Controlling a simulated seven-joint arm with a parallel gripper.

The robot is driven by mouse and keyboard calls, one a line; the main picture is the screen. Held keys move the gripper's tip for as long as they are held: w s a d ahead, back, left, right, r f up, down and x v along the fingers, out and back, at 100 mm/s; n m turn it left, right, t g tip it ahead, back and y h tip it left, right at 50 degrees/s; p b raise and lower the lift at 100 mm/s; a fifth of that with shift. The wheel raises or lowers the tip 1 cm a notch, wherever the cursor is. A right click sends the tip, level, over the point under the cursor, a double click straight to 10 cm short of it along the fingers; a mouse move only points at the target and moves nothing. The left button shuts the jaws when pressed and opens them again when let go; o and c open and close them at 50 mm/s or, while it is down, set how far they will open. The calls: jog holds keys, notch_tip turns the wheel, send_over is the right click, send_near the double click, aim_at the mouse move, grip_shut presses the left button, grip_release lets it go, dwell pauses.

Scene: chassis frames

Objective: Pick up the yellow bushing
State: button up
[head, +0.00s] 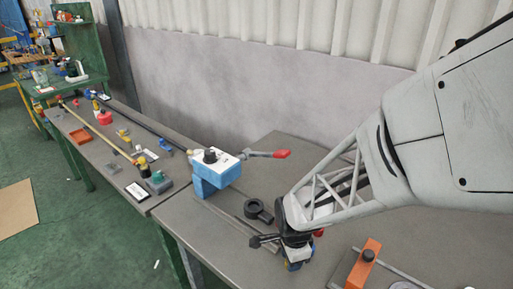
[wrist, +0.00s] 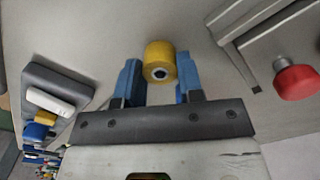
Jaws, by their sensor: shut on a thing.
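The yellow bushing (wrist: 158,47) is a short cylinder with a metal-lined bore, seen in the wrist view between the two blue fingers of my gripper (wrist: 159,62). The fingers are shut on its sides. In the head view my gripper (head: 294,264) is low over the near grey table, and the bushing cannot be made out there. Whether the bushing touches the table is unclear.
A blue-and-white fixture (head: 213,172) with a red-tipped lever stands at the table's left edge. A black ring-shaped part (head: 258,210) lies left of my gripper. An orange block (head: 363,266) is to the right. A red knob (wrist: 297,82) shows in the wrist view.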

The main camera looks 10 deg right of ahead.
notch_tip(320, 180, up, 10)
dwell(0.8)
